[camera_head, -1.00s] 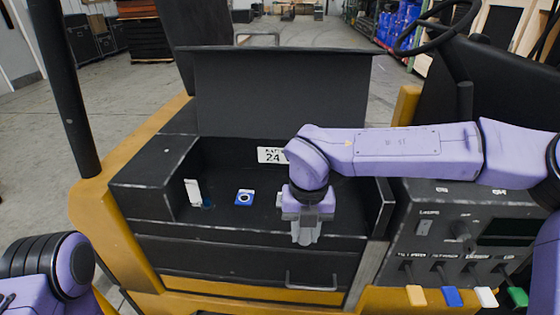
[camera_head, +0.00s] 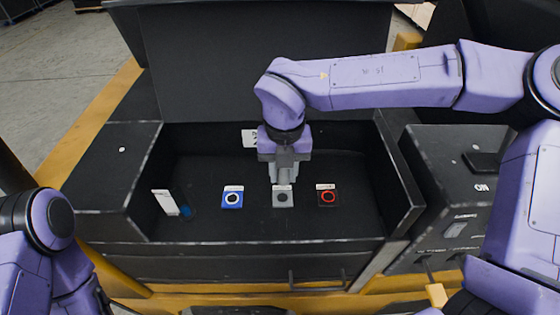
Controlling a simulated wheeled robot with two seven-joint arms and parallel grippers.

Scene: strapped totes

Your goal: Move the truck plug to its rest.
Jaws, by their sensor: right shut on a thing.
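My right gripper (camera_head: 284,178) reaches down into the open dark compartment and is shut on the truck plug, which the fingers mostly hide. The fingertips are at or just above a grey square plate with a dark round centre (camera_head: 283,200); I cannot tell whether the plug touches it. A blue plate with a white ring (camera_head: 232,198) lies to its left and a dark plate with a red ring (camera_head: 328,197) to its right. I cannot tell which is the rest. My left arm shows at the lower left, but its gripper is out of view.
The compartment (camera_head: 262,228) has a raised lid (camera_head: 255,60) behind and side walls. A white card (camera_head: 165,202) stands near its left wall beside a small dark blue thing (camera_head: 186,211). A control box (camera_head: 455,185) with levers stands to the right.

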